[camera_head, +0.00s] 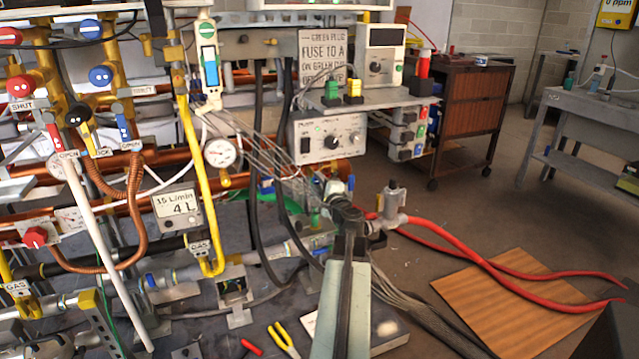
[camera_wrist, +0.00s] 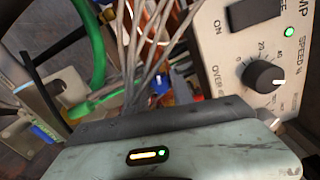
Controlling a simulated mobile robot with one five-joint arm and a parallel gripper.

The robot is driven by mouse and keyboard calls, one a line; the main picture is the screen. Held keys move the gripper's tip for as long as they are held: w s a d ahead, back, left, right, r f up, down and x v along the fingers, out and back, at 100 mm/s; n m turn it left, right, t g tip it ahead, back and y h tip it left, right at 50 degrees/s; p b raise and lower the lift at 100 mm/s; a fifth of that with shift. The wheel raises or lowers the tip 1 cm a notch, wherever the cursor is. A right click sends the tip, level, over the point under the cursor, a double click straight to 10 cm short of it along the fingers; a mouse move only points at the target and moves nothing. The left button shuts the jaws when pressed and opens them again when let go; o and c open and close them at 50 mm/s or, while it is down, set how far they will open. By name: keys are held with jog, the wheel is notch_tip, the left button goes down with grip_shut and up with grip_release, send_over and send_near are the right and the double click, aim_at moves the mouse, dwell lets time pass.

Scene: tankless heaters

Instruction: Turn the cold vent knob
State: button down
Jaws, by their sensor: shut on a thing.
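My gripper (camera_head: 345,212) reaches out to the pipework at the middle of the head view. It is beside a pale fitting (camera_head: 336,188) with a blue bit at its side. In the wrist view the gripper's grey-green body and dark front edge fill the bottom. A small blue part (camera_wrist: 181,90) shows just beyond that edge. My gripper is shut on a small part, but the body hides the fingertips and most of what they hold. No label reading cold vent is legible, so I cannot tell for certain that this part is the cold vent knob.
A pump box (camera_head: 327,140) with a speed dial (camera_wrist: 262,76) stands close behind the gripper. Grey wires (camera_wrist: 150,50) and a green hose (camera_wrist: 88,45) run close by. A white valve body (camera_head: 393,207) with red hoses is at the right. Pipes and valves crowd the left.

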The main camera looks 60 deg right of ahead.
jog(key=n, duration=0.4)
jog(key=shift+s+f+n, duration=0.1)
jog(key=shift+n, duration=2.1)
jog(key=c, duration=1.1)
grip_release()
